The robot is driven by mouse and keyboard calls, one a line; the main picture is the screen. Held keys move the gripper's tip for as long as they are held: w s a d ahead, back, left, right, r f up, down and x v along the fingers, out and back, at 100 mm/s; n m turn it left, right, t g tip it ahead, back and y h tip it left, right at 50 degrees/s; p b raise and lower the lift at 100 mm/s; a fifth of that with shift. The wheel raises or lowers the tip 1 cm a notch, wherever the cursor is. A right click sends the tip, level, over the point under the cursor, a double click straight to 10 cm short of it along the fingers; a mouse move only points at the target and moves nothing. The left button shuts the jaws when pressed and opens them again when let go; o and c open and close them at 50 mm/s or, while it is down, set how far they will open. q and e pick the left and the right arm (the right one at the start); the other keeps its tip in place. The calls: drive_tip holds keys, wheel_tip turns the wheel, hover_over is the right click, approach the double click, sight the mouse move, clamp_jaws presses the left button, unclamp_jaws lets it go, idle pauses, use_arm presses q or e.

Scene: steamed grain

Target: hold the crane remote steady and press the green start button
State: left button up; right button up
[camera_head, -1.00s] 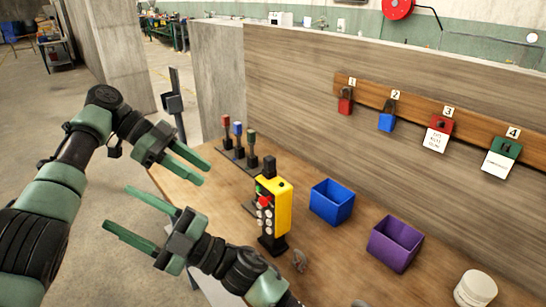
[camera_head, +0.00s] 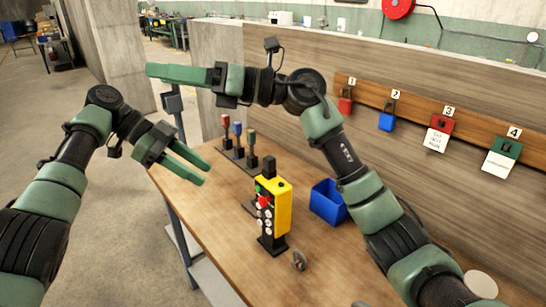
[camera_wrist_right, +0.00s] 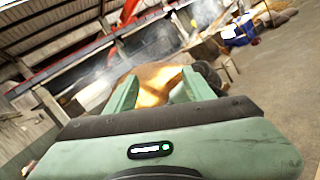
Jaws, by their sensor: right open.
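The yellow crane remote (camera_head: 284,205) stands upright on a black base on the wooden table. Its front faces left, with a green button (camera_head: 258,189) near the top, a red knob (camera_head: 263,202) below it and several pale buttons. My left gripper (camera_head: 196,166) is open and empty, left of the remote and apart from it, fingers pointing toward it. My right gripper (camera_head: 150,72) is raised high beyond the table's left end, far from the remote and pointing left. In the right wrist view its fingers (camera_wrist_right: 150,92) are apart with nothing between them.
A blue bin (camera_head: 328,203) stands right of the remote, partly behind my right arm. Small levers (camera_head: 238,143) stand behind the remote. A small grey object (camera_head: 299,260) lies in front. Padlocks (camera_head: 387,120) and tags hang on the wooden wall (camera_head: 400,65). The table's left edge is clear.

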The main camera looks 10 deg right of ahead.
drive_tip(key=w+d+h, duration=0.1)
drive_tip(key=w+d, duration=0.1)
drive_tip(key=m+g+h, duration=0.3)
drive_tip(key=m+h, duration=0.2)
drive_tip(key=h, duration=1.2)
hover_over(273, 181)
drive_tip(key=w+a, duration=0.1)
drive_tip(key=a, duration=0.2)
drive_tip(key=f, duration=1.7)
drive_tip(key=shift+w+d, duration=0.15)
drive_tip(key=shift+d, duration=0.1)
drive_tip(key=shift+s+d+f+m+g+h, duration=0.15)
drive_tip(key=shift+s+d+f+h, duration=0.1)
drive_tip(key=shift+d+f, duration=0.35)
drive_tip(key=shift+s+d+f+m+g+h, duration=0.15)
drive_tip(key=shift+s+d+f+h, duration=0.1)
drive_tip(key=shift+d+f, duration=0.3)
drive_tip(key=shift+s+d+f, duration=0.1)
drive_tip(key=shift+d+f, duration=0.05)
drive_tip(key=shift+f, duration=0.5)
wheel_tip(273, 181, down, 7)
drive_tip(key=shift+f, duration=0.2)
